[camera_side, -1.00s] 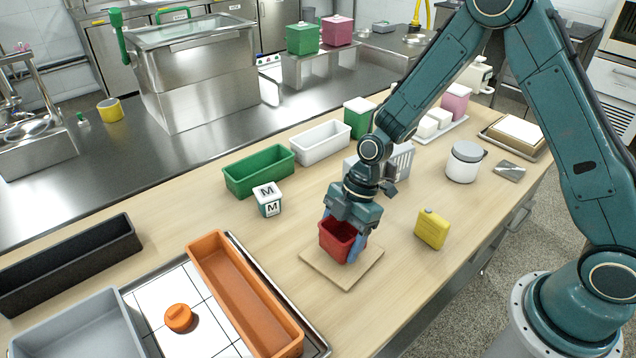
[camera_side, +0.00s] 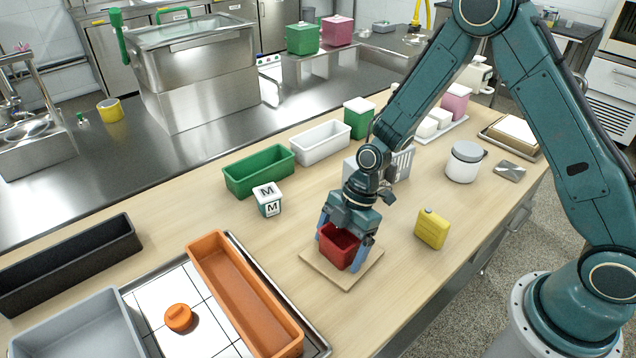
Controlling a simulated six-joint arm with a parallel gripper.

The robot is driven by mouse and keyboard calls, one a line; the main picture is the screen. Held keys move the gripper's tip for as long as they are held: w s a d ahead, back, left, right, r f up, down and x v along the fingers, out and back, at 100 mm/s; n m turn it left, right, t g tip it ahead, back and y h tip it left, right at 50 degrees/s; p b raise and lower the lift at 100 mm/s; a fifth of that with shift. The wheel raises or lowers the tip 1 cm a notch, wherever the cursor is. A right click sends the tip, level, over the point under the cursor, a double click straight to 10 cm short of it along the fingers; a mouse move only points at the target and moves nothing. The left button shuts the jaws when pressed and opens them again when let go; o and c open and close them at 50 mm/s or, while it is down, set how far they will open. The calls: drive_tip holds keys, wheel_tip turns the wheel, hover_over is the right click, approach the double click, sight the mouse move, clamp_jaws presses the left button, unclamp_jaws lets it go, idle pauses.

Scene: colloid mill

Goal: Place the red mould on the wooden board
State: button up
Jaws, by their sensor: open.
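The red mould (camera_side: 338,247) is an open-topped box. It sits upright on the square wooden board (camera_side: 318,265), near the board's middle. My gripper (camera_side: 344,252) is above and around the mould, with one blue finger on each side of it. The fingers are open and stand apart from the mould at least on the left side. Part of the mould's rim is hidden behind my gripper.
A yellow block (camera_side: 432,229) stands right of the board. An orange mould (camera_side: 243,293) on a tiled tray lies to the left. A cube marked M (camera_side: 267,200), a green mould (camera_side: 259,171) and a white mould (camera_side: 319,142) stand behind. Bare worktop surrounds the board.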

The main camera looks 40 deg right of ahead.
drive_tip(key=shift+v, duration=6.15)
drive_tip(key=shift+s+r, duration=0.1)
drive_tip(key=shift+r, duration=0.3)
drive_tip(key=s+d+r+m+t+h, duration=0.2)
drive_tip(key=s+d+r+m, duration=0.2)
drive_tip(key=s+r+m, duration=0.4)
drive_tip(key=s+d+r+m+t+h, duration=0.2)
drive_tip(key=s+d+r+m+t, duration=0.1)
drive_tip(key=s+r+m, duration=0.6)
drive_tip(key=s+m, duration=0.1)
drive_tip(key=s, duration=0.3)
drive_tip(key=shift+d+r+t, duration=0.25)
drive_tip(key=shift+d+t, duration=0.05)
drive_tip(key=shift+d, duration=0.1)
